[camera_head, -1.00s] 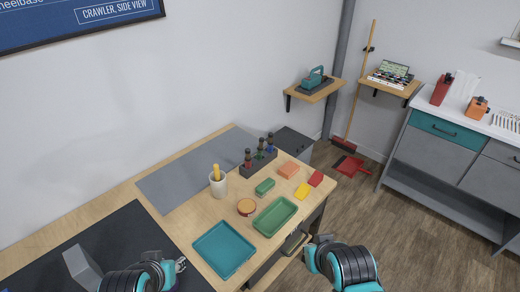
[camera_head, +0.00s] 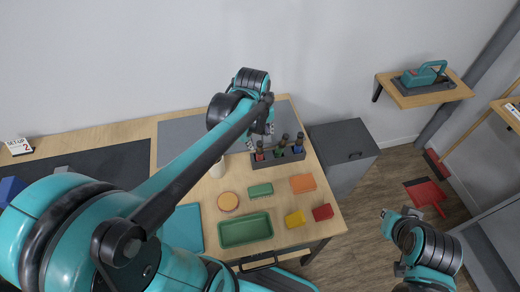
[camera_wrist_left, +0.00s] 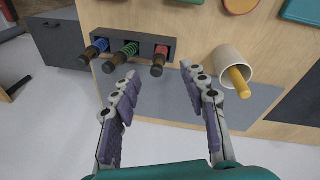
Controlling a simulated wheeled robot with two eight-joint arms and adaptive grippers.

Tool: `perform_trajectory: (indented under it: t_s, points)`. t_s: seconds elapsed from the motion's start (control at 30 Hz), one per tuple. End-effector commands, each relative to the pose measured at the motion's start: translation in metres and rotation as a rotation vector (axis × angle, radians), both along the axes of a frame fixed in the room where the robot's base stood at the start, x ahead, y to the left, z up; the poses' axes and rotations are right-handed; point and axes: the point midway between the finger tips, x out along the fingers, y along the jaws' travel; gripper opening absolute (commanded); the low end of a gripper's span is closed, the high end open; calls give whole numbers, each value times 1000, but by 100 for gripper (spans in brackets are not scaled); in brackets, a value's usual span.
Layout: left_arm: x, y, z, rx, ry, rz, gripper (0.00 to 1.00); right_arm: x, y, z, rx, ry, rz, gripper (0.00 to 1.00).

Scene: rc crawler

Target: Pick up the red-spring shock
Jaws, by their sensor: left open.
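The red-spring shock (camera_wrist_left: 160,55) stands at the right end of the dark rack (camera_wrist_left: 98,33) in the left wrist view, its dark end toward me. The green-spring shock (camera_wrist_left: 122,54) and the blue-spring shock (camera_wrist_left: 95,50) stand beside it. In the head view the red-spring shock (camera_head: 259,155) is at the rack's left end. My left gripper (camera_wrist_left: 159,72) is open and empty, its fingertips spread either side of the red-spring shock's dark end; I cannot tell whether they touch it. My right gripper (camera_head: 412,214) is out over the floor at the right, its jaws unclear.
A white cup (camera_wrist_left: 234,62) holding a yellow-handled thing stands close beside the left fingers. Green tray (camera_head: 245,230), orange round piece (camera_head: 228,201) and several coloured blocks lie on the table in front of the rack. A grey cabinet (camera_head: 343,150) stands right of the table.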

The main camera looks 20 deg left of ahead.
Motion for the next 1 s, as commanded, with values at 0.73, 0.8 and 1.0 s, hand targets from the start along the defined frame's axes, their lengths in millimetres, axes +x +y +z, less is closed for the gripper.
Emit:
perform_trajectory:
  t_s: [0.73,0.8,1.0]
  points:
    - [46,25,-59,-60,185,449,44,0,0,6,0,0,0,0]
    - [47,25,-67,-60,185,449,44,0,0,1,0,0,0,0]
    - [48,26,-99,-61,184,448,44,0,0,-15,0,0,0,0]
